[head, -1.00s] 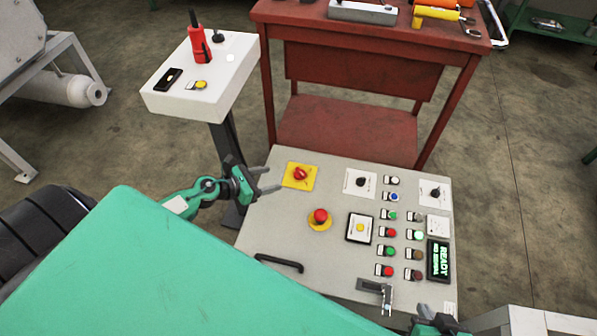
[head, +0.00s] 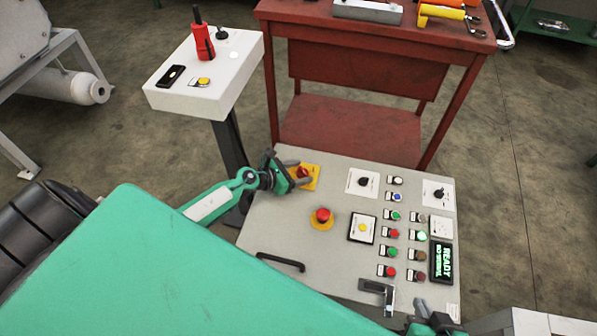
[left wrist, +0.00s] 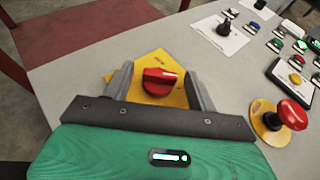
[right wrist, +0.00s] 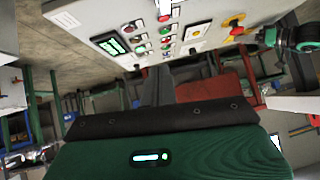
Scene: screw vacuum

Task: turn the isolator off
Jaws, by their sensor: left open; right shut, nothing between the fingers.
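The isolator is a red rotary knob (left wrist: 159,81) on a yellow plate (left wrist: 172,63) at the panel's far left corner. In the head view the knob (head: 303,172) is partly behind my left gripper (head: 297,174). In the left wrist view my left gripper (left wrist: 160,85) is open, with one finger on each side of the knob and gaps visible. The knob's grip bar lies roughly crosswise between the fingers. My right gripper (head: 436,318) is at the lower right by the panel's near edge, shut and empty; the right wrist view shows its closed fingers (right wrist: 158,88).
The grey control panel (head: 330,270) carries a red mushroom button (head: 322,215), selector knobs, several push buttons and a green READY display (head: 441,262). A black handle (head: 281,262) is near its front. A white pedestal box (head: 206,98) and a red workbench (head: 350,130) stand behind.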

